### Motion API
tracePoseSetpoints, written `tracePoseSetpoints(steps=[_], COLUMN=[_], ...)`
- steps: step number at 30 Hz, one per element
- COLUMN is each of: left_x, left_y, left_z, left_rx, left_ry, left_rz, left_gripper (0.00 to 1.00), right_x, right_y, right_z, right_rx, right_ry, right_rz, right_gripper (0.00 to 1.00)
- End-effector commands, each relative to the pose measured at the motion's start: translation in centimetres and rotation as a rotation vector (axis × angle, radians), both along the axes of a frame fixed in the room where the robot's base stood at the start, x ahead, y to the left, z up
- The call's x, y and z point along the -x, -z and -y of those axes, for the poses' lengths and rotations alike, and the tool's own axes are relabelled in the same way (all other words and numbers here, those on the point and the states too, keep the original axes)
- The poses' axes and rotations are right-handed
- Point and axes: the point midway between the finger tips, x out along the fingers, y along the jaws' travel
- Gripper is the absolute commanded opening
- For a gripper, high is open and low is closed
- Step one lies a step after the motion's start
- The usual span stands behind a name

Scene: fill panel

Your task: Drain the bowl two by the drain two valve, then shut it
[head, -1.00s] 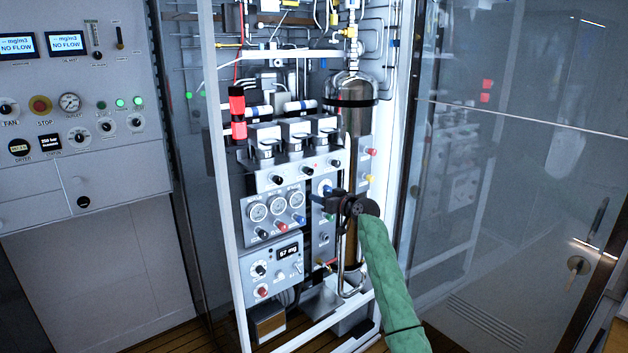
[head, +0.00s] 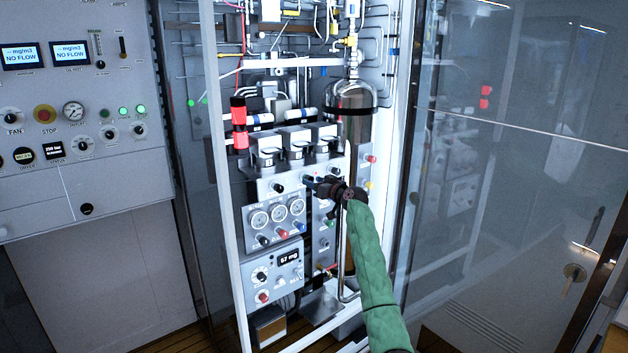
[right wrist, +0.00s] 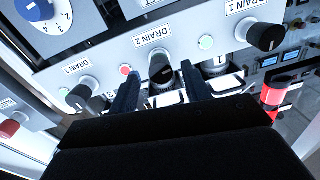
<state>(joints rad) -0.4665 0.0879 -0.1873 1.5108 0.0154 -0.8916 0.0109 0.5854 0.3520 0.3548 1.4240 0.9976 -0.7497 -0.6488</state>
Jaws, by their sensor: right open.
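The drain two valve (right wrist: 162,71) is a black-handled knob under the "DRAIN 2" label in the right wrist view, where the panel appears upside down. A red light (right wrist: 125,69) is beside it. My right gripper (right wrist: 159,73) is open, its two dark fingers on either side of this knob; I cannot tell whether they touch it. In the head view my right gripper (head: 312,183) is at the drain panel and partly hides that knob. Bowl two (head: 297,147) seems to be the middle of three units above the panel; its contents cannot be seen. My left gripper is out of view.
The drain one (right wrist: 266,36) and drain three (right wrist: 84,94) knobs flank it, each by a green light. A blue selector dial (right wrist: 40,10) and gauges (head: 278,213) are below on the panel. A tall cylinder (head: 352,125) and the white cabinet frame (head: 222,190) stand close by.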

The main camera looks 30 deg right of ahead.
Motion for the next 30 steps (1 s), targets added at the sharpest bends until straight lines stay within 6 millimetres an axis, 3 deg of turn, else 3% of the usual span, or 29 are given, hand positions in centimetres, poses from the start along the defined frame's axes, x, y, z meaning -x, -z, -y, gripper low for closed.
tracePoseSetpoints(steps=[12, 19, 30], left_x=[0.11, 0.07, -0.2], left_y=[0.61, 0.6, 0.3], left_z=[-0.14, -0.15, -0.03], left_rx=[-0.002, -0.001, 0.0], left_ry=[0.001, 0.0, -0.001], left_rz=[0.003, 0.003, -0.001], left_gripper=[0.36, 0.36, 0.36], right_x=[-0.59, -0.58, -0.58], right_y=[0.02, 0.02, 0.13], right_z=[-0.1, -0.09, -0.07], right_rx=[0.0, 0.0, -0.053], right_ry=[0.0, 0.0, 0.0], right_rz=[0.0, 0.0, -0.004], right_gripper=[0.48, 0.03, 0.04])
